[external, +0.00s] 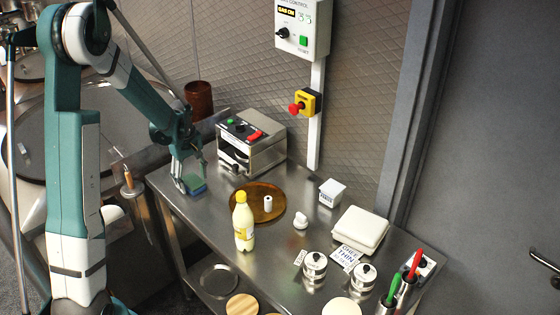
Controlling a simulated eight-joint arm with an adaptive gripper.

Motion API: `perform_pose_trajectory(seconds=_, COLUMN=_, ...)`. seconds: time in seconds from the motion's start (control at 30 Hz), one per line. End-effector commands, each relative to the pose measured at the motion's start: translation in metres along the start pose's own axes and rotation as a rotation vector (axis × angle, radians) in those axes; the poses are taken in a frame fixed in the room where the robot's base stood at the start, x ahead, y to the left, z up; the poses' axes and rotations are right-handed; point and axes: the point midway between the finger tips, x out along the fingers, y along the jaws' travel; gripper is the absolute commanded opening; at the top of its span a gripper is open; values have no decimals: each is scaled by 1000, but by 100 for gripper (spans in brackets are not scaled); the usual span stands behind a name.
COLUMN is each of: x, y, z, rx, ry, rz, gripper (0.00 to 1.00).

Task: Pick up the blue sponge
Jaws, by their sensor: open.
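The blue sponge (196,188) is a small block with a greenish top. It lies near the left end of the steel table (210,218). My gripper (191,174) points down right at the sponge, with its fingers open. From this view I cannot tell whether the fingers touch it. The fingers hide part of the sponge.
A steel control box (252,144) stands just behind. A round brown tray (270,190) and a yellow-capped bottle (243,222) stand to the right. Farther right are a white container (359,230) and lidded steel pots (314,266). The table's left edge is close.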

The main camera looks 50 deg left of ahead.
Motion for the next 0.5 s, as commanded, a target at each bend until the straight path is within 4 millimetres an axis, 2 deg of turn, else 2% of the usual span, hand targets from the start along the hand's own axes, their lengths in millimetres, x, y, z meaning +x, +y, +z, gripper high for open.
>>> perform_pose_trajectory(seconds=0.1, x=0, y=0, z=0, rx=0, ry=0, rz=0, gripper=57)
perform_pose_trajectory(seconds=0.27, x=0, y=0, z=0, rx=0, ry=0, rz=0, gripper=36)
perform_pose_trajectory(seconds=0.5, x=0, y=0, z=0, rx=0, ry=0, rz=0, gripper=35)
